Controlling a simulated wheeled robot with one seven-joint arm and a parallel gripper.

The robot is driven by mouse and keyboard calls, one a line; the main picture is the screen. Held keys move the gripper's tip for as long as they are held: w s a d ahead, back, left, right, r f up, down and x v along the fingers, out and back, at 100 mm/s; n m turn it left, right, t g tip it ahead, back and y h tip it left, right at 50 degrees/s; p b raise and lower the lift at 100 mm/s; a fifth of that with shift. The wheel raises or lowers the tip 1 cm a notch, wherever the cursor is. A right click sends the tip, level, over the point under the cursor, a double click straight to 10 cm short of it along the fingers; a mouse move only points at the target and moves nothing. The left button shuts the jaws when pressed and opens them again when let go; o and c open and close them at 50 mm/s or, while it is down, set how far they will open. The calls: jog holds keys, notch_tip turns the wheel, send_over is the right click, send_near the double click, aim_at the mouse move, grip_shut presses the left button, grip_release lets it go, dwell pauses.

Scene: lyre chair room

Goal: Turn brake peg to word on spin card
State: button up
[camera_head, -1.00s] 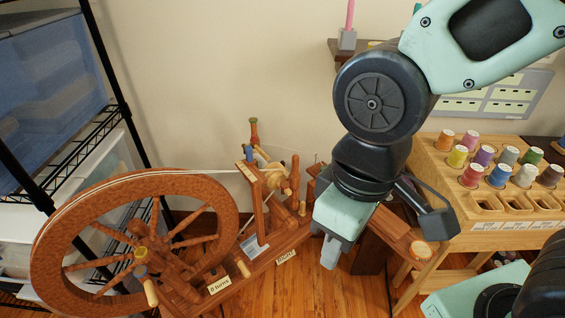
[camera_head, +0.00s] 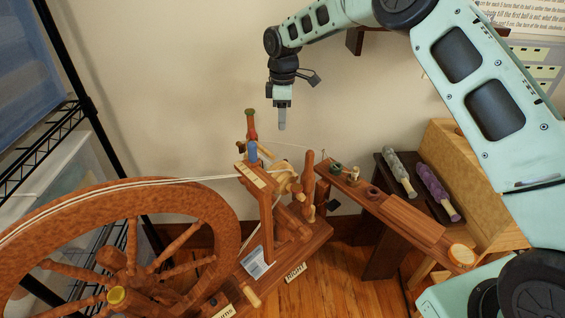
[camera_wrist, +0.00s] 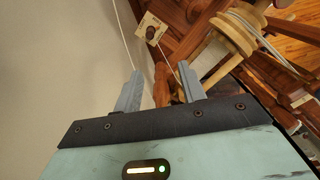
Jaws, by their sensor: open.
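The wooden spinning wheel (camera_head: 225,235) stands at the left, with its flyer and bobbin (camera_head: 287,182) at the upper end. A label reading "RIGHT" (camera_head: 295,272) is on the base's front edge. My gripper (camera_head: 282,126) points down, open and empty, above and right of the pegs. In the wrist view, a pale plate with a dark knob (camera_wrist: 150,30) shows beyond the fingers (camera_wrist: 160,86).
A wooden arm (camera_head: 405,212) with small spools extends right of the wheel. Two yarn-wound rods (camera_head: 430,183) lie on a dark stand behind it. The wall (camera_head: 200,80) is close behind my gripper. A wire rack (camera_head: 50,135) stands at the left.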

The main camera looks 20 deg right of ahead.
aim_at(285, 160)
jog(key=f, duration=0.6)
jog(key=w+d+f, duration=0.1)
jog(key=f, duration=1.1)
jog(key=shift+w+d+f, duration=0.2)
jog(key=shift+w+f, duration=0.15)
jog(key=shift+w, duration=0.05)
grip_shut()
